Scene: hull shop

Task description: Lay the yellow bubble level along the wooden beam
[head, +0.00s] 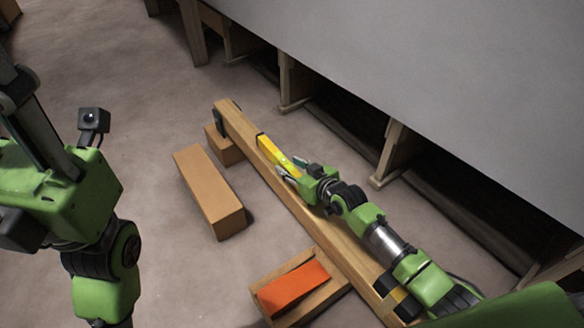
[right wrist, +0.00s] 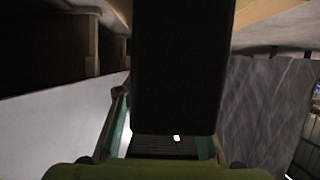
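The wooden beam (head: 297,207) runs diagonally across the head view, raised on wooden blocks. The yellow bubble level (head: 271,150) is at the beam's far part, lined up roughly along it. I cannot tell whether it touches the beam's top. My right gripper (head: 289,170) has its fingers on either side of the level's near end. In the right wrist view a dark, shaded bar (right wrist: 180,70), apparently the level, fills the space between the fingers. My left gripper (head: 35,130) is at the left edge, away from the beam; its fingertips do not show clearly.
A loose wooden block (head: 208,188) lies on the floor left of the beam. An orange piece (head: 293,286) lies on a wooden support near the front. A yellow and black item (head: 397,292) is at the beam's near end. The large grey hull (head: 440,80) on wooden props stands behind.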

